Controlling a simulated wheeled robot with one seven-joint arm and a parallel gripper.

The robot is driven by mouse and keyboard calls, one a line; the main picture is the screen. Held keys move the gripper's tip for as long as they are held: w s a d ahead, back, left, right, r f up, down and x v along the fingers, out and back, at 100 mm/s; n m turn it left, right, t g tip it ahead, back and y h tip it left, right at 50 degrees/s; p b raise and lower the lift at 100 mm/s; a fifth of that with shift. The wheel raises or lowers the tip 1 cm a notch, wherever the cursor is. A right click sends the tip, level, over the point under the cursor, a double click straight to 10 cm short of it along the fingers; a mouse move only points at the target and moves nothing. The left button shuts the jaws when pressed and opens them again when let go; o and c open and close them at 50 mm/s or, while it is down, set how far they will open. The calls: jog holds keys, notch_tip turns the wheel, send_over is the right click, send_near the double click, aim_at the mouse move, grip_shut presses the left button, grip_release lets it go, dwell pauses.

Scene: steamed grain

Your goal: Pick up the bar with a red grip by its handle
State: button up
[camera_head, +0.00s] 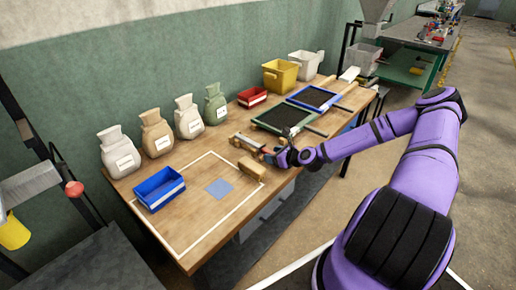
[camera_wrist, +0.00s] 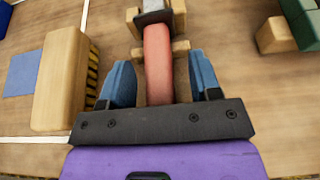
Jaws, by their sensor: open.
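The bar's red grip (camera_wrist: 158,62) shows in the wrist view, lying across wooden rests (camera_wrist: 180,48) on the table. Its metal part runs off the top of that view. My gripper (camera_wrist: 160,80) is open, with one blue finger on each side of the red grip. Gaps show between the fingers and the grip; I cannot tell whether it is low enough to be level with the grip. In the head view my gripper (camera_head: 284,156) is at the table's front edge, by the bar (camera_head: 248,143), partly hiding the grip.
A wooden brush-like block (camera_head: 251,168) lies close by and shows left of my gripper in the wrist view (camera_wrist: 60,75). Green-framed (camera_head: 280,117) and blue-framed (camera_head: 313,97) trays lie behind right. A blue bin (camera_head: 159,188), several sacks (camera_head: 188,118) and red (camera_head: 252,97) and yellow bins (camera_head: 280,76) stand around.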

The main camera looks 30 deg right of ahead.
jog(key=shift+w, duration=0.1)
jog(key=shift+a, duration=0.1)
grip_shut()
